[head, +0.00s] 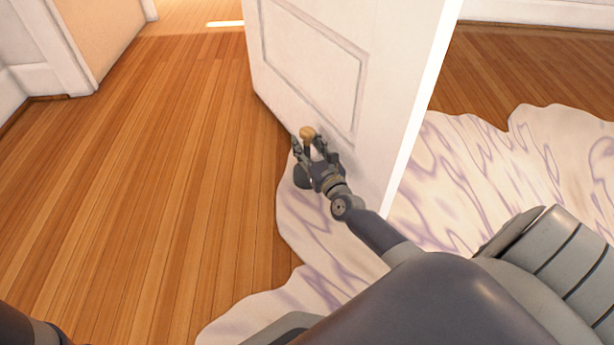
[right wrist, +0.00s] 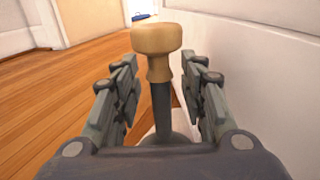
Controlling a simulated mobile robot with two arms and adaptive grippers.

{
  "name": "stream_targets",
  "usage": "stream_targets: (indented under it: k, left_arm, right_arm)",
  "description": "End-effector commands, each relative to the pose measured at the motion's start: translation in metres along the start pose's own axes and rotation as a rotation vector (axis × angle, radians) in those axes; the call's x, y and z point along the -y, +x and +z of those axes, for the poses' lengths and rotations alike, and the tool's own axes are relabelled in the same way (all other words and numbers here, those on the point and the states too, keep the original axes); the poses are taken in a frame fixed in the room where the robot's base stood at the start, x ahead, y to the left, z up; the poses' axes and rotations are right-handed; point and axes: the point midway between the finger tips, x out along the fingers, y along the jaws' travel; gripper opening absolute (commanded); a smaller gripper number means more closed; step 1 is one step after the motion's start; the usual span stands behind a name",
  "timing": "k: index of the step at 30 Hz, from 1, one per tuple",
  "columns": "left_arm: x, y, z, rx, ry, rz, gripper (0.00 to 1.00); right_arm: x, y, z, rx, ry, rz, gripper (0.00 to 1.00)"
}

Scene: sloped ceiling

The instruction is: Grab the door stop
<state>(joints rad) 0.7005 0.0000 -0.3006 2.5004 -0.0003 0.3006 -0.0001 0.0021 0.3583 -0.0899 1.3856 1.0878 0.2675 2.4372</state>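The door stop has a rounded tan wooden knob (head: 307,132) on a dark stem and a dark rounded base. It stands upright in front of the white door. In the right wrist view the door stop (right wrist: 157,42) is between the fingers, its knob rising above the fingertips. My right gripper (head: 309,149) is open, with its fingers on either side of the stem. A gap shows between each finger and the stem in the right wrist view (right wrist: 160,90). The lower base is partly hidden by my gripper. My left gripper is out of view.
The white panelled door (head: 380,60) stands open close beside my right gripper. A pale, purple-streaked rug (head: 470,160) lies under and around it. The wooden floor (head: 150,190) to the left is clear. A small blue object (right wrist: 124,33) shows far back in the right wrist view.

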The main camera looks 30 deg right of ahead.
Motion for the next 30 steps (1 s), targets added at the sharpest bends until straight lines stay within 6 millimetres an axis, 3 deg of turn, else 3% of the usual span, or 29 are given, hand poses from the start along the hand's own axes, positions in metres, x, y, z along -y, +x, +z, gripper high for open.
stream_targets:
  k: [6, 11, 12, 30]
  left_arm:
    - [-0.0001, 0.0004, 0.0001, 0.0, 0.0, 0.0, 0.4]
    - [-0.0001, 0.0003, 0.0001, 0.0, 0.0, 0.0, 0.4]
    - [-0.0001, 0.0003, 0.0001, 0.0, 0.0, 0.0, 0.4]
    - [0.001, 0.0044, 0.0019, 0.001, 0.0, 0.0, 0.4]
  right_arm:
    - [0.0002, 0.0007, 0.0007, 0.0, 0.0, 0.0, 0.39]
    - [0.0002, 0.0005, 0.0006, 0.0, -0.001, 0.0, 0.03]
    - [0.0002, 0.0005, 0.0006, 0.0, -0.001, 0.0, 0.0]
    - [0.0009, 0.002, 0.01, 0.01, -0.001, -0.002, 0.0]
